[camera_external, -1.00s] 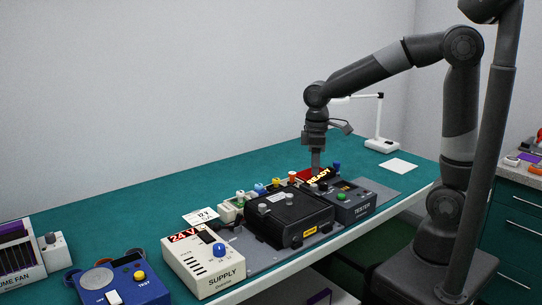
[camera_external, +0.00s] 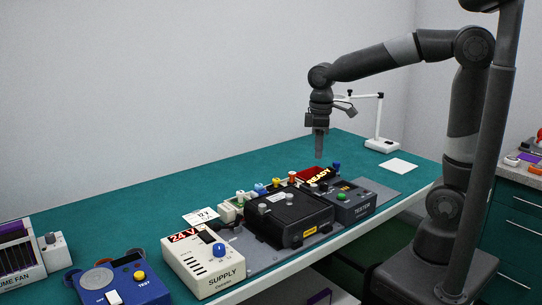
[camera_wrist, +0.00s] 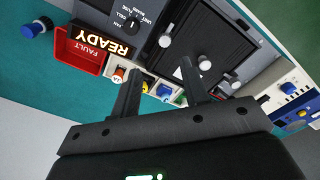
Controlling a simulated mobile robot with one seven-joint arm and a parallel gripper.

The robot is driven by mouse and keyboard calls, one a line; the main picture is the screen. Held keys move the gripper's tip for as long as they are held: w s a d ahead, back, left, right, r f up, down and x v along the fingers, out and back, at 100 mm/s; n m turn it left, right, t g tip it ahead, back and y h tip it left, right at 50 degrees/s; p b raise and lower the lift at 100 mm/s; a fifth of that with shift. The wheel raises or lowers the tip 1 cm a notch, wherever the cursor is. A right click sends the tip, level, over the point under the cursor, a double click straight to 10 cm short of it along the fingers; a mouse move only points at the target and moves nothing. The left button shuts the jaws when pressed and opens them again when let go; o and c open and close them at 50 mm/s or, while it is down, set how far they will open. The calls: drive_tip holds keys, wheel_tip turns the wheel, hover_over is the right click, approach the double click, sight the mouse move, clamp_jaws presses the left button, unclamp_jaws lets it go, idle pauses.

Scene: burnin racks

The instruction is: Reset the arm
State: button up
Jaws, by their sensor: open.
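My gripper (camera_external: 319,156) hangs pointing down above the back of the bench, clear of the devices below it. In the wrist view its two fingers (camera_wrist: 160,90) are spread apart with nothing between them. My arm reaches in from the right with its elbow high. Below and in front of the gripper are the red fault tray with the lit READY sign (camera_external: 318,175) and the dark tester (camera_external: 350,202). The READY sign also shows in the wrist view (camera_wrist: 100,42).
A black box (camera_external: 288,215) with knobs sits beside the tester. A cream 24 V supply (camera_external: 205,262) and a blue test box (camera_external: 120,285) stand at front left. A white lamp (camera_external: 380,142) and a white sheet (camera_external: 398,166) are at back right. The teal bench behind the devices is mostly clear.

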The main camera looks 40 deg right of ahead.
drive_tip(key=s+d+r+m+t, duration=0.1)
drive_tip(key=s+d+m, duration=0.3)
drive_tip(key=d, duration=0.5)
drive_tip(key=s+d+r+m+t, duration=0.1)
drive_tip(key=s+d+m+t, duration=0.3)
drive_tip(key=d, duration=0.6)
drive_tip(key=shift+s+m, duration=0.5)
drive_tip(key=shift+s, duration=0.75)
idle(0.9)
